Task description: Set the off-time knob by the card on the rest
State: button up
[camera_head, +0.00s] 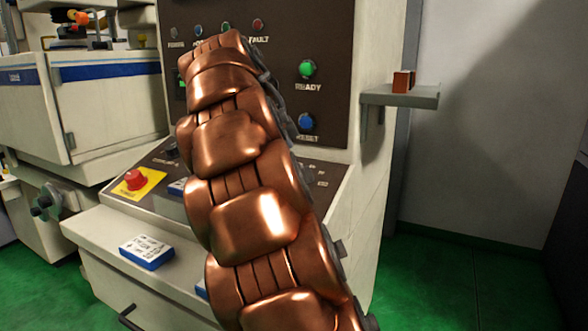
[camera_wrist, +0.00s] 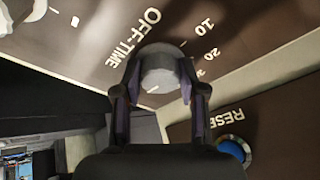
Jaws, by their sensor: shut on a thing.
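The off-time knob (camera_wrist: 158,70) is a pale grey round knob on the brown panel, next to the printed word OFF-TIME. My gripper (camera_wrist: 160,66) is shut on it, one dark finger at each side. The numbers 10 and 20 and a partly covered one stand right of the knob. A short white mark shows low on the knob; I cannot tell which value it gives. In the head view my copper arm hides the knob and gripper.
A red emergency button (camera_head: 135,179) on a yellow plate is left of my arm. Other blue-white blocks are partly hidden behind my arm. A green READY lamp (camera_head: 306,69) and blue RESET button (camera_head: 306,122) are on the upright panel. A grey shelf (camera_head: 425,97) juts out at right.

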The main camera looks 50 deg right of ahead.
jog(key=shift+w, duration=0.15)
jog(key=o, duration=1.1)
jog(key=shift+o, duration=0.2)
jog(key=shift+v, duration=1.5)
jog(key=a, duration=1.2)
jog(key=shift+w, duration=0.25)
